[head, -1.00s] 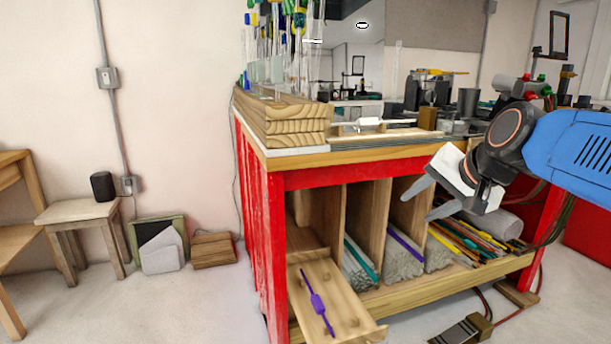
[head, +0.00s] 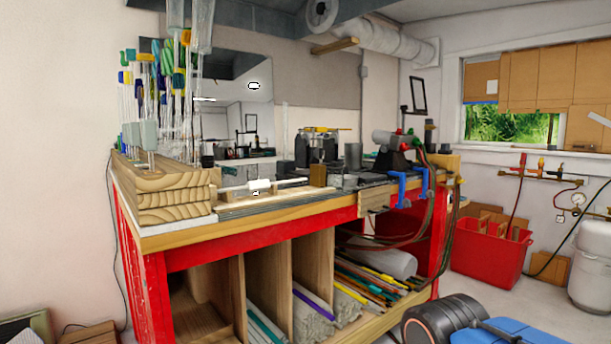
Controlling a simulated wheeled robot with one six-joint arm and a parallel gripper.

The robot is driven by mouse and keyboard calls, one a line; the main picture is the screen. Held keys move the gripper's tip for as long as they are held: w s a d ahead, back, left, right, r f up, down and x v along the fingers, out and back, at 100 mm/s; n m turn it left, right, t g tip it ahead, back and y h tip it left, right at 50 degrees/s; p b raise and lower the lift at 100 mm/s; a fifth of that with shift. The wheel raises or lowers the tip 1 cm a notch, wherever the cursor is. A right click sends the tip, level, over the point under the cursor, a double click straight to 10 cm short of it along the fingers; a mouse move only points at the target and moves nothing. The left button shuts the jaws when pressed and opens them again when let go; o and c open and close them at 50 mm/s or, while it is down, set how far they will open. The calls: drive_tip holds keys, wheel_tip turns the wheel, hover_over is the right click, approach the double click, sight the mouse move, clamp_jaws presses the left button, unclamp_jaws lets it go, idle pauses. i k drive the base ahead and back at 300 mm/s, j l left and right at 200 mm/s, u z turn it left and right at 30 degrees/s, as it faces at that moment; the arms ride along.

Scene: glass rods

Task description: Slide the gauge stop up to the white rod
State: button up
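A white rod (head: 284,183) with a thicker white middle lies across a pale wooden board (head: 262,202) on the bench top, right of the stacked wooden blocks. A small upright brown wooden block (head: 318,175) stands by the rod's right end; it may be the gauge stop, but I cannot tell for sure. Whether it touches the rod is too small to tell. My gripper is out of view; only a dark joint and blue link of my arm show at the bottom right.
The red-framed bench (head: 270,240) fills the middle. Stacked wooden blocks (head: 165,190) hold upright glass rods at its left end. Blue clamps (head: 408,188) and hoses crowd its right end. A red bin (head: 488,250) and a pale tank (head: 595,255) stand on the right.

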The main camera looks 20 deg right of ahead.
sight(317, 172)
drive_tip(key=i+j+z, duration=0.1)
drive_tip(key=i+z, duration=0.25)
drive_tip(key=i, duration=0.6)
